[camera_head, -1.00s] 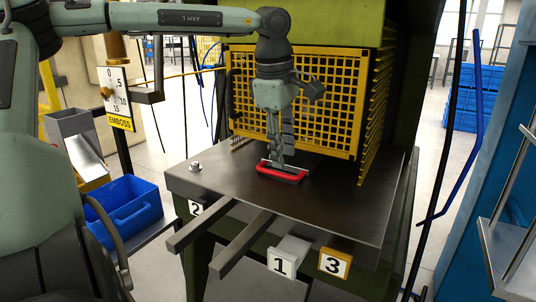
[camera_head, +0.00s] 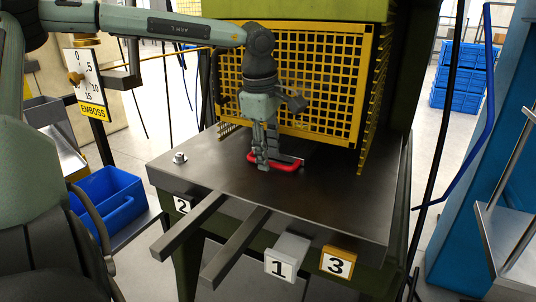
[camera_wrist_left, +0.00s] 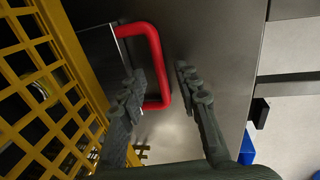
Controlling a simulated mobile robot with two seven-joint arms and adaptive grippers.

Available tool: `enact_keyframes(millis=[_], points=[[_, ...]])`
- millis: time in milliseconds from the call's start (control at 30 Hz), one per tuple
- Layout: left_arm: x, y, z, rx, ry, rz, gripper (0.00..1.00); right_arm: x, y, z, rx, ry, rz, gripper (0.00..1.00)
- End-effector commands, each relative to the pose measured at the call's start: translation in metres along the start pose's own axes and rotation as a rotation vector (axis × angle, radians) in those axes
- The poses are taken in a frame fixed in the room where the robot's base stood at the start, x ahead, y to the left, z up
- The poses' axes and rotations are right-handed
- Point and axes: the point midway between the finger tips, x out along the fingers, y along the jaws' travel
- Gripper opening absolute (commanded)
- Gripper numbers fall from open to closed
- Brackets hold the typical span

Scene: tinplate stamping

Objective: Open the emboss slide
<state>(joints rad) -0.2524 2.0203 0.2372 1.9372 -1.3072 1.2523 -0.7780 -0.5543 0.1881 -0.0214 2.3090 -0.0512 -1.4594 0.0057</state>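The red U-shaped handle (camera_head: 287,167) of the emboss slide lies low over the dark press table, in front of the yellow mesh guard. In the left wrist view the handle (camera_wrist_left: 155,60) joins a metal edge on its left. My left gripper (camera_head: 262,165) points down at the handle's left part and hides some of it. In the wrist view its two fingers (camera_wrist_left: 157,78) are apart, with the handle's outer bar between them. One finger is on the loop's inner side, the other outside. I cannot see clear contact. My right gripper is in neither view.
The yellow mesh guard (camera_head: 315,85) stands right behind the gripper. The dark table (camera_head: 330,205) is bare around the handle, with a bolt (camera_head: 180,157) at left. Two bars (camera_head: 190,225) jut from its front edge. A blue bin (camera_head: 108,195) is at left.

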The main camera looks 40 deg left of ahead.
Motion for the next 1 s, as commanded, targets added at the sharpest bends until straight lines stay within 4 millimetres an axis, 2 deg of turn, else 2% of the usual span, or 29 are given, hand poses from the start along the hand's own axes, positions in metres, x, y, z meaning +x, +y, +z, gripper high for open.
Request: enact_keyframes(millis=[100, 367, 600, 633, 1000], points=[[0.0064, -0.0003, -0.0002, 0.001, 0.001, -0.001, 0.33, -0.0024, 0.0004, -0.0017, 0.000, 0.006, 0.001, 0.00], [0.0071, -0.0001, -0.0001, 0.000, 0.000, 0.000, 0.31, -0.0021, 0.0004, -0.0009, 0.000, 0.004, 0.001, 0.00], [0.0069, 0.0000, -0.0001, 0.000, 0.000, 0.000, 0.01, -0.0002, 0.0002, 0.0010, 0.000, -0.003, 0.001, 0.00], [0.0069, 0.0000, -0.0001, 0.000, 0.000, 0.000, 0.00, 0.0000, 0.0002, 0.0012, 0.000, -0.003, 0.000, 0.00], [0.0067, 0.0000, -0.0001, 0.000, 0.000, 0.001, 0.00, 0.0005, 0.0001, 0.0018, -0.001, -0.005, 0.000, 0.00]])
